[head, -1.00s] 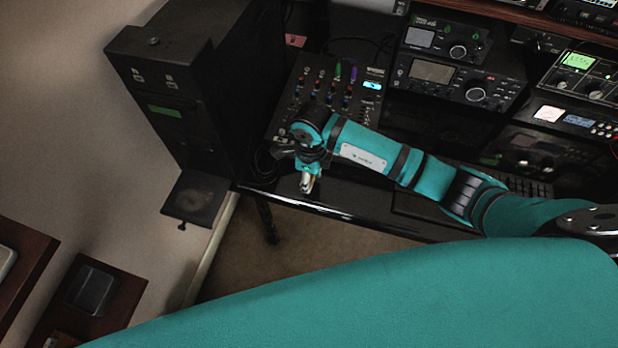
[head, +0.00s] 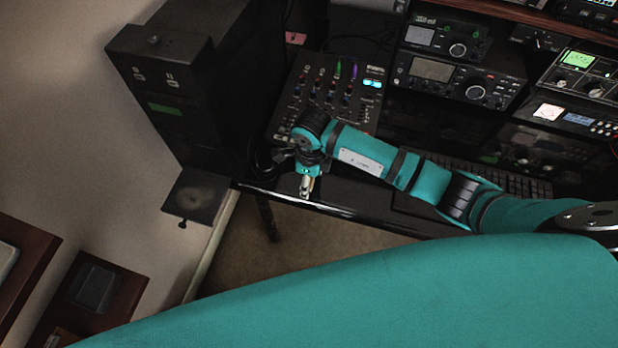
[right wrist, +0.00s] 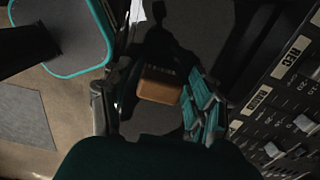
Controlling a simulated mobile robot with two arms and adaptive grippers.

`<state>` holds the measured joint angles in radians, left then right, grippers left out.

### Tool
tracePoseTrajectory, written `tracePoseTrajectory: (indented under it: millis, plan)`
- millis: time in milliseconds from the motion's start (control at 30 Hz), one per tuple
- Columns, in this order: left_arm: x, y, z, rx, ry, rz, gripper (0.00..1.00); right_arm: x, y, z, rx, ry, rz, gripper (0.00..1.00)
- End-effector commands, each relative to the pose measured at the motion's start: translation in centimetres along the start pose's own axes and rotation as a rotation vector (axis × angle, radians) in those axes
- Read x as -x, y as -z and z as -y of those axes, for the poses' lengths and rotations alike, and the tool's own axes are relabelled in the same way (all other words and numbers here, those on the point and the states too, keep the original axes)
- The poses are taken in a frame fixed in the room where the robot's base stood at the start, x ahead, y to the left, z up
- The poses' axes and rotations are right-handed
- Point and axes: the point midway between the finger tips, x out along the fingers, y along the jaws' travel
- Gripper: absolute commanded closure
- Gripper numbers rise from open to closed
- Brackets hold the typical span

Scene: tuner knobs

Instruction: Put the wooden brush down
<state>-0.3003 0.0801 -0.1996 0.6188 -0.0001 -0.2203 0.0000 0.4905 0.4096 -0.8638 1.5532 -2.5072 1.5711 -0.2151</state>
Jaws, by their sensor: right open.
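My right gripper (right wrist: 150,108) is open, with one finger on each side of the brush and visible gaps between. In the head view my right gripper (head: 306,187) points down at the desk's front edge. The brush is mostly hidden there by the gripper. My left gripper is not in view.
A mixer (head: 343,88) with knobs lies just behind my right gripper. A tall black cabinet (head: 190,80) stands to the left. Radio units (head: 460,75) and a keyboard (head: 520,184) are to the right. Open floor (head: 270,262) lies before the desk edge.

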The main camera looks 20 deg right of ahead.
Motion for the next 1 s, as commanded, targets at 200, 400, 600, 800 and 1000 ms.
tracePoseTrajectory:
  millis: [200,400,600,800,1000]
  plan:
    - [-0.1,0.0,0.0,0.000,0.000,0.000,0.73,2.6,-0.1,0.1,0.002,0.004,0.004,0.41]
    - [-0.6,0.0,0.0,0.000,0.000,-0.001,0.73,7.0,-0.1,0.1,0.003,0.005,0.005,0.41]
    - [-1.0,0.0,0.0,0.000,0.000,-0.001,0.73,10.5,-0.1,0.1,0.001,0.003,0.003,0.41]
    - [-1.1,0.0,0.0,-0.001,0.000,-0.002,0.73,12.1,0.0,0.0,0.000,0.001,0.001,0.41]
    - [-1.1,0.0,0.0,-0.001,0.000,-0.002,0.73,12.2,0.0,0.0,0.000,0.000,0.000,0.41]
